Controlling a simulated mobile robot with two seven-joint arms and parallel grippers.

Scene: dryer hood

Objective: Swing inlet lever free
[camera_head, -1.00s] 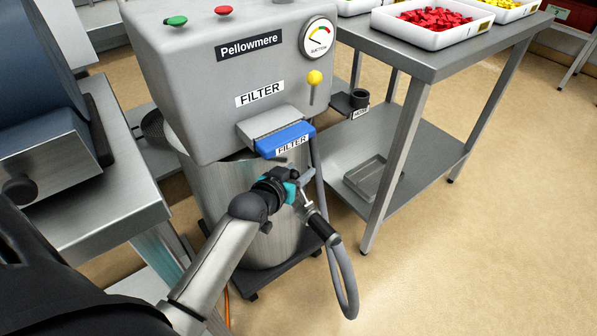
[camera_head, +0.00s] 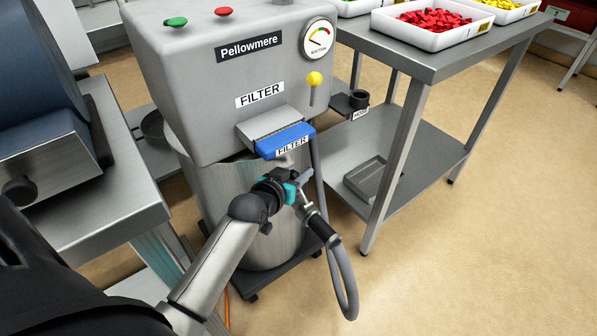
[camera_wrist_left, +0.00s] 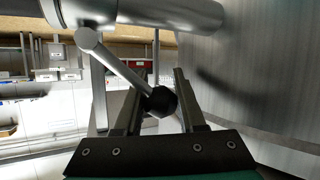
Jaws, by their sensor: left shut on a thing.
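The lever is a metal rod (camera_wrist_left: 122,67) ending in a black ball knob (camera_wrist_left: 160,101), in the left wrist view. It slants down from a metal inlet pipe (camera_wrist_left: 165,14) across the top. My left gripper (camera_wrist_left: 158,84) has one finger on each side of the knob and is shut on it. In the head view my left gripper (camera_head: 297,183) is at the front of the steel drum (camera_head: 287,235), beside the inlet. The gripper hides most of the lever there. A grey hose (camera_head: 345,285) with a black cuff (camera_head: 320,226) hangs just right of it. My right gripper is not in view.
The grey Pellowmere housing (camera_head: 200,90) sits above the drum, with a blue filter handle (camera_head: 285,140) just above my gripper. A steel table (camera_head: 430,60) with trays stands at right. Another steel bench (camera_head: 100,205) is at left. Floor at lower right is clear.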

